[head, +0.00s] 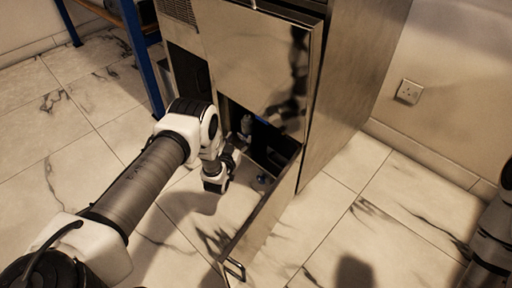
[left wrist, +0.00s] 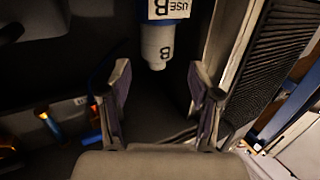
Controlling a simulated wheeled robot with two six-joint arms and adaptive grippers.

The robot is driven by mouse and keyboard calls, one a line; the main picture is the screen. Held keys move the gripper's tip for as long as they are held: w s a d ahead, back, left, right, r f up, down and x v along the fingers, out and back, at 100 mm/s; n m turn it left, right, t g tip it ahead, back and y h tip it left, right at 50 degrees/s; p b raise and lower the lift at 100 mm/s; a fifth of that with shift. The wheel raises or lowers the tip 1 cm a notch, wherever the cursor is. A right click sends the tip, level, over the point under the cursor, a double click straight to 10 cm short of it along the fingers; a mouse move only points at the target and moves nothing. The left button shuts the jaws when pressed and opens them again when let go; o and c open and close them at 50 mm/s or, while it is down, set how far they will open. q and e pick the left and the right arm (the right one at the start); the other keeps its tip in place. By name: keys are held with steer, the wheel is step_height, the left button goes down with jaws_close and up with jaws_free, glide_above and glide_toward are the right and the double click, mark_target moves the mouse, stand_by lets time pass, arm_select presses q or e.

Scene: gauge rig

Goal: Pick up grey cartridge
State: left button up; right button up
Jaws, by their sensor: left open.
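In the left wrist view a light grey cartridge (left wrist: 158,48) marked "B" hangs below a blue and white holder (left wrist: 168,10) labelled "USE B". My left gripper (left wrist: 161,68) is open, its two fingers on either side of and mostly below the cartridge's lower end, with visible gaps. Nothing is held. In the head view my left gripper (head: 234,160) is at the opening low in the metal cabinet (head: 250,50), partly hidden by its own wrist. I cannot clearly make out the cartridge there.
The cabinet's low open door panel (head: 262,222) sticks out toward me, close to the right of my left arm. A blue-legged shelf (head: 140,50) stands at the back left. In the left wrist view a black ribbed panel (left wrist: 272,60) is at the right. The tiled floor is clear.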

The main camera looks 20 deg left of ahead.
mark_target(246, 130)
arm_select(q)
steer(key=shift+w+f+t+b, duration=0.4)
steer(key=shift+w+f+b, duration=0.15)
steer(key=shift+w, duration=0.3)
steer(key=w+b, duration=0.4)
steer(key=w+f+b, duration=0.1)
steer(key=w+b, duration=0.1)
steer(key=w, duration=0.1)
steer(key=shift+a, duration=0.35)
arm_select(e)
steer(key=shift+t, duration=0.3)
steer(key=f, duration=0.3)
steer(key=w+f, duration=0.1)
steer(key=f, duration=0.5)
steer(key=shift+w+d, duration=0.35)
steer(key=shift+w, duration=0.05)
arm_select(q)
steer(key=shift+w+r, duration=0.15)
steer(key=shift+w, duration=0.1)
arm_select(e)
steer(key=shift+f, duration=0.1)
arm_select(q)
steer(key=shift+r, duration=0.15)
arm_select(e)
steer(key=shift+w, duration=0.1)
arm_select(q)
steer(key=c, duration=1.1)
